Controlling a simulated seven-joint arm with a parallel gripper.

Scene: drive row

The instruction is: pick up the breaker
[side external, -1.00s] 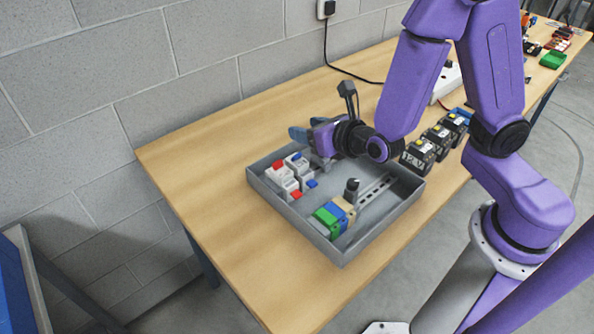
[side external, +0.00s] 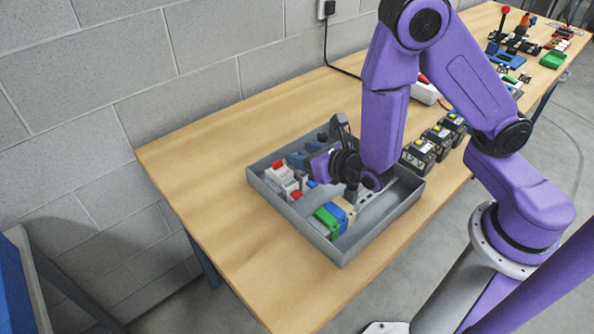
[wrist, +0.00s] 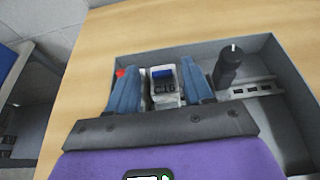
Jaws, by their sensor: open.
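A pale grey-white breaker with a dark blue toggle (wrist: 163,88) lies between my two blue fingers in the wrist view. My gripper (wrist: 160,72) is open, with one finger on each side of it; I cannot tell whether either finger touches it. In the side view my gripper (side external: 303,159) is low inside the grey tray (side external: 292,222), and my wrist and fingers hide much of this breaker. White breakers with red toggles (side external: 279,169) stand at the tray's left side. A red bit (wrist: 120,73) shows just left of my left finger.
A black knob (wrist: 230,66) stands right of my fingers, near a slotted rail (wrist: 258,89). Green and blue blocks (side external: 328,218) sit at the tray's front. Black boxes with yellow marks (side external: 420,155) stand right of the tray. The table's left is clear.

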